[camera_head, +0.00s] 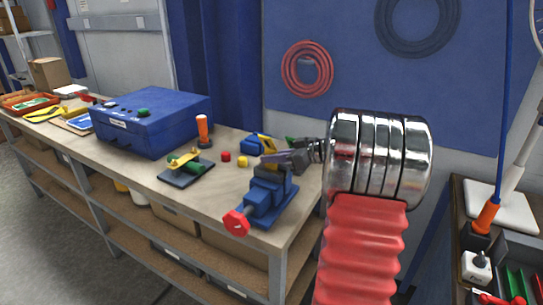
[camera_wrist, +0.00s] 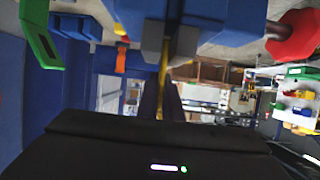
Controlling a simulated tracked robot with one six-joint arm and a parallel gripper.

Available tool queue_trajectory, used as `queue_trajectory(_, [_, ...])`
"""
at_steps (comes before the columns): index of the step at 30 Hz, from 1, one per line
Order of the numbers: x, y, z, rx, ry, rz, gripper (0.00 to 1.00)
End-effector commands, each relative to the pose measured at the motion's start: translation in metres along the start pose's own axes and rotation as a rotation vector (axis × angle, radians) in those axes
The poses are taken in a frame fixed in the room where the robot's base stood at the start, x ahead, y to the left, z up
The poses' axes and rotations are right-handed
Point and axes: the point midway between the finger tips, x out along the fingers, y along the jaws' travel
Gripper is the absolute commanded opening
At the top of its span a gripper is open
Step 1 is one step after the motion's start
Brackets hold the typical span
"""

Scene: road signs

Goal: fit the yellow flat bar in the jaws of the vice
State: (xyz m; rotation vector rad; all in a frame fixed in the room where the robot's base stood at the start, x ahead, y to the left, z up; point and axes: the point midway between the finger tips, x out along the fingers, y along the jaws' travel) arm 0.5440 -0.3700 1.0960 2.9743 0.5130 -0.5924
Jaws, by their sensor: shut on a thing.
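The blue vice (camera_head: 268,198) with a red handle (camera_head: 236,222) stands at the bench's near right corner. In the wrist view its two grey jaws (camera_wrist: 187,42) hang at the top, with a gap between them. The yellow flat bar (camera_wrist: 163,70) shows edge-on as a thin strip in that gap, closer to the left jaw. My gripper (camera_wrist: 161,92) is shut on the bar's other end. How deep the bar sits between the jaws cannot be told.
A blue box (camera_head: 150,120) stands on the workbench, with an orange-handled tool (camera_head: 203,130) beside it. A blue wall is behind.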

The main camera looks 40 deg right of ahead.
Motion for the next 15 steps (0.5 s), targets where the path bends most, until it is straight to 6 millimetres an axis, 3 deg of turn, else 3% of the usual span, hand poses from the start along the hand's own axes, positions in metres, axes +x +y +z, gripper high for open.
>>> queue_trajectory(15, [0.006, -0.001, 0.013, 0.0, 0.0, -0.001, 0.0])
